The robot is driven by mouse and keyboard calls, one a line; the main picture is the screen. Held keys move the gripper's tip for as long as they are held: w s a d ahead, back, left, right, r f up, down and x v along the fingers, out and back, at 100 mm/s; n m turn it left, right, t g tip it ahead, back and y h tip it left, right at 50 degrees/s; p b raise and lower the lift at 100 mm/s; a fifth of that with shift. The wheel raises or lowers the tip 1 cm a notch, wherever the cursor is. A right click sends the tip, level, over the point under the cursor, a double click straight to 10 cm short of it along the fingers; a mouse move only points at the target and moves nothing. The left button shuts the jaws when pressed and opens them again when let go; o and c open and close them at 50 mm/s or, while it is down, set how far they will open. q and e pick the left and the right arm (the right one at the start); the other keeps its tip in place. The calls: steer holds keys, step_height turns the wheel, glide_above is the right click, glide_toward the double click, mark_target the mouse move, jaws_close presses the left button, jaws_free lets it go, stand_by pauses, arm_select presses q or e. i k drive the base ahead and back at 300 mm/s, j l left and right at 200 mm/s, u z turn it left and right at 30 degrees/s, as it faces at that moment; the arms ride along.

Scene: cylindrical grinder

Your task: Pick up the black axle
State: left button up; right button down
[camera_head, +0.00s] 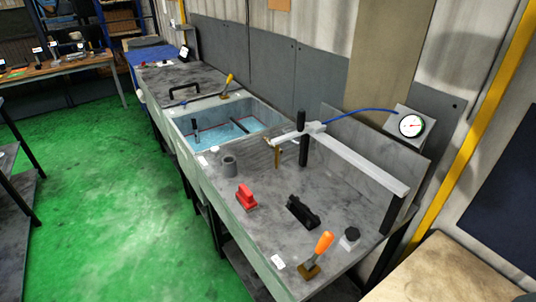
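A black elongated part (302,212) lies on the grey worktop of the bench, right of a red block (246,198). It looks most like the axle, but it is small and its exact shape is hard to tell. An upright black cylinder (304,150) stands farther back on the jointed grey metal arm. Neither of my grippers shows in the head view.
An orange-handled tool (322,243) and a black-topped knob (350,238) stand near the part. A grey ring (229,165), a sunken basin (222,127), a long metal bar (360,165) and a dial gauge (411,125) are behind. Green floor (110,190) is open at left.

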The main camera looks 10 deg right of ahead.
mark_target(304, 209)
steer(key=u, duration=1.7)
steer(key=z, duration=2.4)
steer(key=i+j+z, duration=0.3)
steer(key=z, duration=0.15)
steer(key=i+j+z, duration=0.25)
steer(key=j+z, duration=0.2)
steer(key=i+j+z, duration=0.15)
steer(key=j+z, duration=0.3)
steer(key=i+j+z, duration=0.1)
steer(key=j+z, duration=1.25)
steer(key=j, duration=0.15)
steer(key=k, duration=0.05)
